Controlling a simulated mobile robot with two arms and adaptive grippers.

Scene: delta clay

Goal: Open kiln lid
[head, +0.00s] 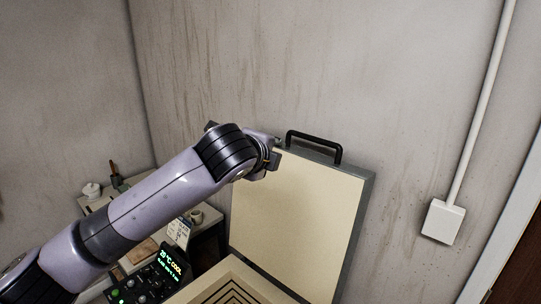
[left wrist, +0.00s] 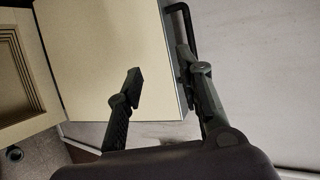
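The kiln lid (head: 305,205) stands raised, close to upright, in front of the wall, with its cream inner face showing. Its black handle (head: 315,143) is on the top edge. The kiln body (head: 238,287) is at the bottom of the head view, its stepped interior partly showing. My left gripper (head: 272,155) is at the lid's upper left corner. In the left wrist view my gripper (left wrist: 162,75) has its fingers apart, one over the cream face of the lid (left wrist: 100,50), the other by the handle (left wrist: 180,10). Contact is unclear. My right gripper is out of view.
A control panel (head: 152,280) with a green display stands left of the kiln. Behind it a small table (head: 206,232) holds a cup (head: 196,216) and other small items. A white wall box (head: 442,222) with a conduit is on the right.

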